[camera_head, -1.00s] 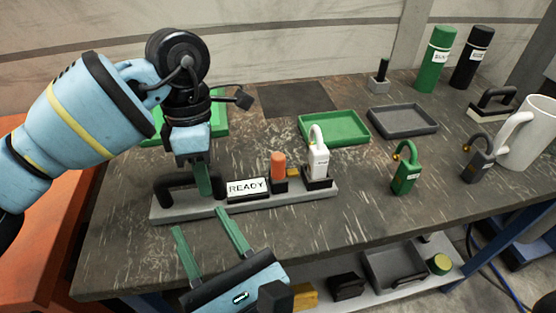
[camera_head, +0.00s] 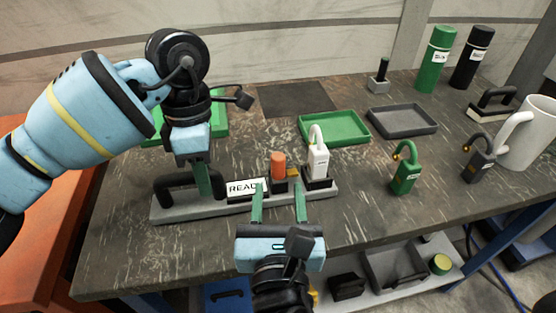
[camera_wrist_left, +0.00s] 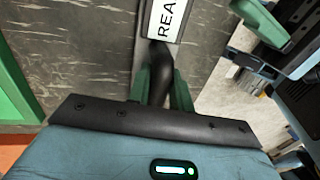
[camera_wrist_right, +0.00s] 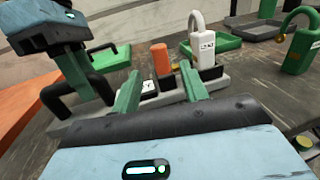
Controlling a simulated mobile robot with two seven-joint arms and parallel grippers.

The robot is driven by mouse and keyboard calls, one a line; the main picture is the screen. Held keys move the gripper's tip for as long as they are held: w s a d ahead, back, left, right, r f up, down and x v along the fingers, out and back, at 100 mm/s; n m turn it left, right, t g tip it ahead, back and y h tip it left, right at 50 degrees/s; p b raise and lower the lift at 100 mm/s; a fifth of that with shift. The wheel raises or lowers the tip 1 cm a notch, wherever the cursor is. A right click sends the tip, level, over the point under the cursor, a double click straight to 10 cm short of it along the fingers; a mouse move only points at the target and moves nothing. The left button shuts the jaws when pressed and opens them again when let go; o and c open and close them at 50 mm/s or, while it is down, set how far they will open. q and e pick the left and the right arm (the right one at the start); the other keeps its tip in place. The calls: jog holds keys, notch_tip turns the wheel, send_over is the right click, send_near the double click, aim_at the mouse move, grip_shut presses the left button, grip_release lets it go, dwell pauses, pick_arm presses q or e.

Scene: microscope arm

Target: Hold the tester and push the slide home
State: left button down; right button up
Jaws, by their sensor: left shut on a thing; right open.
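The tester is a long grey base (camera_head: 222,207) on the table, with a black handle (camera_head: 172,184) at its left end. A READY sign (camera_head: 240,188), an orange block (camera_head: 278,164), probably the slide, and a white padlock (camera_head: 318,160) stand along it. My left gripper (camera_head: 203,190) is shut on the black handle, which also shows between its fingers in the left wrist view (camera_wrist_left: 158,72). My right gripper (camera_head: 279,190) is open and empty at the tester's front edge. Its left finger covers the end of the READY sign. The orange block also shows in the right wrist view (camera_wrist_right: 160,60), beyond the fingers.
A green tray (camera_head: 335,128) and a grey tray (camera_head: 403,121) lie behind. A green padlock (camera_head: 405,172), a dark padlock (camera_head: 478,160) and a white mug (camera_head: 530,135) stand to the right. The table between the tester and the green padlock is clear.

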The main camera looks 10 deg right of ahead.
aim_at(278, 168)
jog(key=w, duration=0.2)
jog(key=w+d, duration=0.1)
jog(key=w, duration=0.4)
jog(key=shift+w+d, duration=0.3)
jog(key=shift+w, duration=0.1)
grip_shut()
